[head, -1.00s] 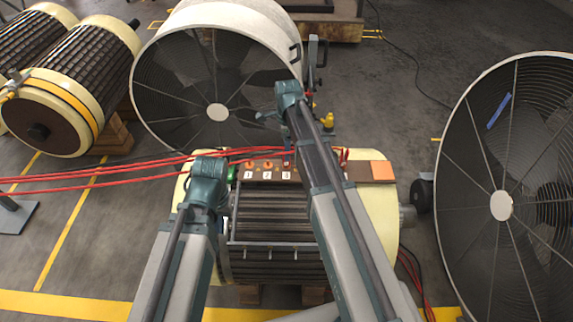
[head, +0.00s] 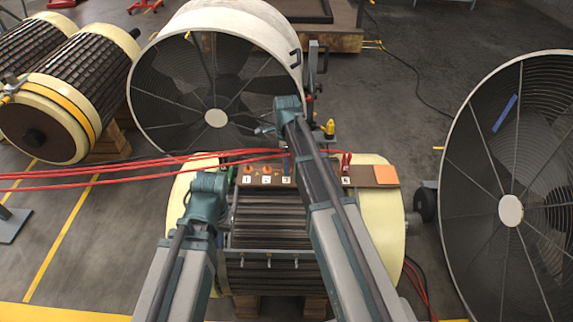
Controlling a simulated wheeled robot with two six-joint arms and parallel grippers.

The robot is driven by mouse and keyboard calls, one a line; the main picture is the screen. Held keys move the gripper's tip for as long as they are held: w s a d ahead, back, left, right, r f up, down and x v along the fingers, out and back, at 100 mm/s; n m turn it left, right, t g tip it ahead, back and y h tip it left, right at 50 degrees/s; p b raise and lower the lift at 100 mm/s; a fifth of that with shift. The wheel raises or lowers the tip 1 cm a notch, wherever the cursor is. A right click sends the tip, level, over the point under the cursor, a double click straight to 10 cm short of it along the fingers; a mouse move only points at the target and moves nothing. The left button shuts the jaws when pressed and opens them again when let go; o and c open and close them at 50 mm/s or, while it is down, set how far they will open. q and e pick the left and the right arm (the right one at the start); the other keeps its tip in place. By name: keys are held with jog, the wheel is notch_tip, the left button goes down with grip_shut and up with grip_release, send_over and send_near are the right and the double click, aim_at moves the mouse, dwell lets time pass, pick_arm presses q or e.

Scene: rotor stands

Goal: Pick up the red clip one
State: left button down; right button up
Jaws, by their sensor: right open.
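A brown board (head: 362,174) on top of the near rotor carries numbered white labels. Small orange pieces stand at label 1 (head: 249,169) and label 2 (head: 267,169), and a blue piece stands by label 3 (head: 286,164). A red clip-like piece (head: 346,160) stands by the label at the right; I cannot tell whether it is clip one. My right gripper (head: 265,130) is open and empty, above and beyond the board. My left arm's wrist (head: 208,186) is over the rotor's left end; its fingers are hidden or too small to tell.
Red cables (head: 110,168) run from the left to the board. A large fan (head: 215,118) stands behind the rotor and another fan (head: 510,210) stands at the right. More rotors (head: 75,85) lie at the upper left. Open floor (head: 390,110) shows between the fans.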

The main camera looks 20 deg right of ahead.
grip_shut()
jog(key=shift+r, duration=0.15)
dwell(0.4)
notch_tip(320, 180, up, 3)
jog(key=p, duration=0.2)
jog(key=shift+f+p, duration=0.2)
jog(key=shift+p, duration=0.2)
jog(key=shift+r+p, duration=0.45)
jog(key=s+a+r+p, duration=0.1)
jog(key=s+a, duration=0.3)
jog(key=s, duration=1.1)
jog(key=shift+s+a+r, duration=0.15)
jog(key=shift+s+a, duration=0.05)
